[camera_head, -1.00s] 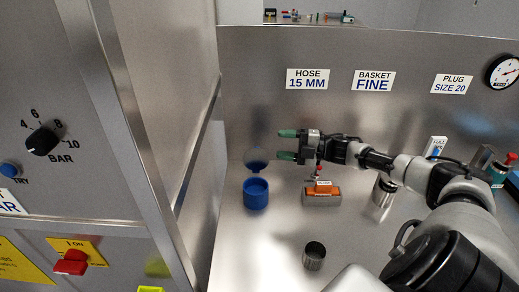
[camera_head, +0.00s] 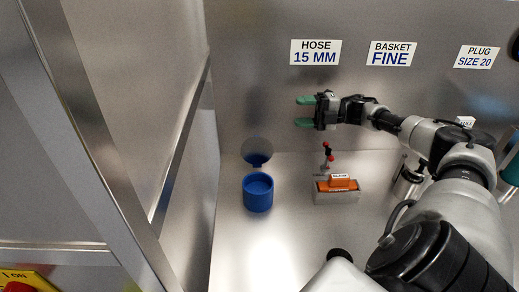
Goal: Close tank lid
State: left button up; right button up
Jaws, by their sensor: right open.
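A blue round open-topped container (camera_head: 258,195) stands on the steel worktop left of centre. A grey round disc (camera_head: 257,150) stands upright behind it, with blue along its lower part; it may be a raised lid, and I cannot tell if it is joined to the container. My right gripper (camera_head: 305,111) has green fingertips pointing left. It is open and appears empty, above and to the right of the disc in the picture, apart from it. My left gripper is not in view.
A metal cylinder (camera_head: 407,182) is partly behind my right arm. A steel cabinet (camera_head: 95,120) borders the left. Worktop in front of the container is clear.

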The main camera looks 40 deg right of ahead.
jog(key=b, duration=0.8)
send_near(262, 140)
notch_tip(262, 140, down, 3)
jog(key=w+d, duration=0.2)
jog(key=d, duration=0.1)
jog(key=p+x, duration=0.1)
jog(key=x, duration=0.5)
jog(key=p+x, duration=0.1)
jog(key=x, duration=0.3)
jog(key=shift+r+p, duration=0.35)
jog(key=shift+w+a+f, duration=0.1)
jog(key=shift+w+a, duration=0.1)
jog(key=shift+a, duration=0.15)
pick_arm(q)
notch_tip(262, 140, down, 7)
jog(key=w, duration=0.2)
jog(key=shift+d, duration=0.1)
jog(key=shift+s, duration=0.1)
pick_arm(e)
grip_shut()
